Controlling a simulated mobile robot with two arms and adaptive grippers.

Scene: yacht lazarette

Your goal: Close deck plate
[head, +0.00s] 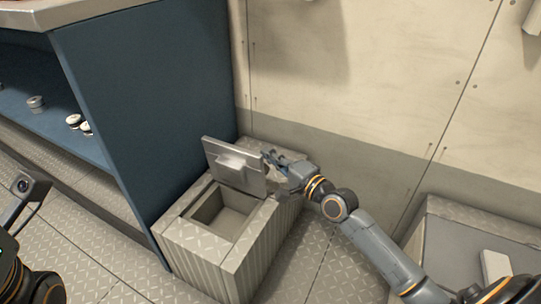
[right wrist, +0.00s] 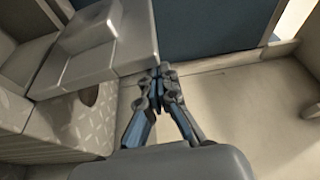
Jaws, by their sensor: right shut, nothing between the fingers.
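The deck plate (head: 234,165) is a grey metal lid with a raised block on its face. It stands open, tilted up at the back of a box with a square opening (head: 222,213). In the right wrist view the plate (right wrist: 134,42) fills the upper left. My right gripper (head: 268,157) is at the plate's right edge, near its upper corner. Its fingers (right wrist: 163,72) are shut and empty, close to the plate's edge; I cannot tell whether they touch it. Part of my left arm shows at the left edge of the head view, but its gripper fingers do not.
A blue cabinet (head: 133,95) with open shelves stands left of the box (head: 240,253). A pale wall (head: 330,80) rises behind. Another low box (head: 465,245) with a white block (head: 495,266) is at the right. Tread-plate floor (head: 315,262) lies clear between the boxes.

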